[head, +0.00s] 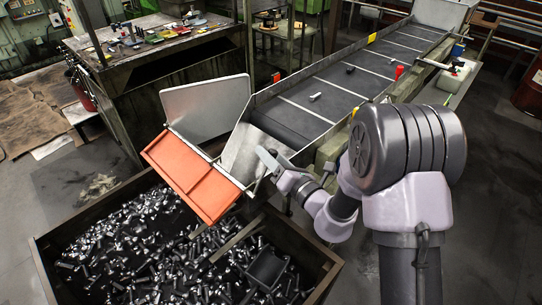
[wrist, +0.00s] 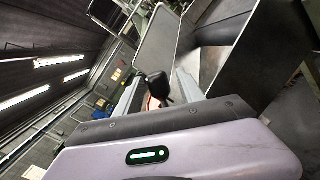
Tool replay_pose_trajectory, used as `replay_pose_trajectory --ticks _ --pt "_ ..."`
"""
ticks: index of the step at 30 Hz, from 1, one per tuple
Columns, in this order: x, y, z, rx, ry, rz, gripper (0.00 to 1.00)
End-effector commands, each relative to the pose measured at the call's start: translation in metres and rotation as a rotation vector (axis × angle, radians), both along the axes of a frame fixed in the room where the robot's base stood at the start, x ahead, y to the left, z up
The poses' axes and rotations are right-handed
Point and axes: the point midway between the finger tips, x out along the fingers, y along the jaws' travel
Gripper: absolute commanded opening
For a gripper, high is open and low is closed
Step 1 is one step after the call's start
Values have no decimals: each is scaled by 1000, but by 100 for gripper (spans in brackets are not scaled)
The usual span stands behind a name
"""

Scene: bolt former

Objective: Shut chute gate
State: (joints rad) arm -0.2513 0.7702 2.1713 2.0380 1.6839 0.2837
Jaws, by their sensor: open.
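The chute (head: 240,155) slopes from the conveyor's near end to an orange tray-like lip (head: 190,178) above the bolt bin. A grey rimmed plate (head: 208,108) stands tilted up at the chute's left side; I cannot tell whether it is the gate. It also seems to show in the wrist view (wrist: 157,48). My gripper (head: 268,162) is at the chute's right side. In the wrist view its two fingers stand apart, with a black knob (wrist: 152,85) appearing between or just beyond them. Contact with the knob cannot be told. The knob's lower part is hidden.
The conveyor (head: 340,85) runs to the back right with a few dark and pale pieces on it. A bin (head: 290,240) full of bolts stands below the chute. A workbench (head: 150,50) with tools is at the back left. The floor right of my arm is clear.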

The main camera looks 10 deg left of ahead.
Motion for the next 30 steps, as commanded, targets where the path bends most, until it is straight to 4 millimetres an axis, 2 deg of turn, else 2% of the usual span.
replay_pose_trajectory --ticks 2,9,30 --pt "0 0 0 0 0 0 46" --pt "0 0 0 0 0 0 1" --pt "-1 -1 0 -1 1 1 0"
